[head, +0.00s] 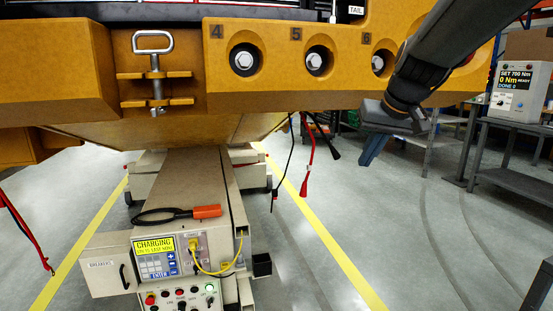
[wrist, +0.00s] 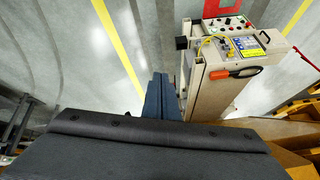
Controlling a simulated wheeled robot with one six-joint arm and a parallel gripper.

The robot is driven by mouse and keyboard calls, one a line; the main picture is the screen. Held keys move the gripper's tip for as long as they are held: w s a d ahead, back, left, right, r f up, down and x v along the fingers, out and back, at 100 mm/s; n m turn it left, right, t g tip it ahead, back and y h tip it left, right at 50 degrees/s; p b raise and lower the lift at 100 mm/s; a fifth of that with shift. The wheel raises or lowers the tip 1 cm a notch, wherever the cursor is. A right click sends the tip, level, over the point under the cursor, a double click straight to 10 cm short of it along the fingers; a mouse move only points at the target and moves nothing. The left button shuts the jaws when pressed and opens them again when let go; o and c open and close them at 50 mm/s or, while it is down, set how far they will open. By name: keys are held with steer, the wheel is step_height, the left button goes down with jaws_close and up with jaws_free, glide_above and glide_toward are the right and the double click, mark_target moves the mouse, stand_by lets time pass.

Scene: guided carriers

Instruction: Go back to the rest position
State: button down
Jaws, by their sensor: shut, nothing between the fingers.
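My gripper (head: 371,149) hangs at the right of the head view, just below the yellow carrier body (head: 290,62) and in front of the floor. Its blue-grey fingers point down and lie together, with nothing held. In the wrist view my gripper (wrist: 159,97) shows as blue fingers close together, beyond the dark housing that fills the lower part. The fingers look clear of the charger cart beside them in that view. The arm comes in from the upper right of the head view and covers part of the carrier near the number 6.
A beige charger cart (head: 185,190) reads CHARGING, with an orange-handled tool (head: 207,212) on top and its breaker door (head: 105,264) open. Black and red cables (head: 308,160) hang under the carrier. A torque controller (head: 516,92) stands on a bench at right. Floor right of the yellow line (head: 325,235) is clear.

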steer(key=s+a+f+g+p, duration=0.1)
steer(key=s+f+g, duration=0.2)
steer(key=s+f, duration=0.7)
steer(key=s+a+f+g+h+p, duration=0.1)
steer(key=s+f+g+p, duration=0.1)
steer(key=s+f, duration=0.8)
steer(key=s+g, duration=0.1)
steer(key=s, duration=0.5)
steer(key=shift+s+a+f+h+p, duration=0.2)
steer(key=shift+a+h+p, duration=0.1)
steer(key=shift+a, duration=0.1)
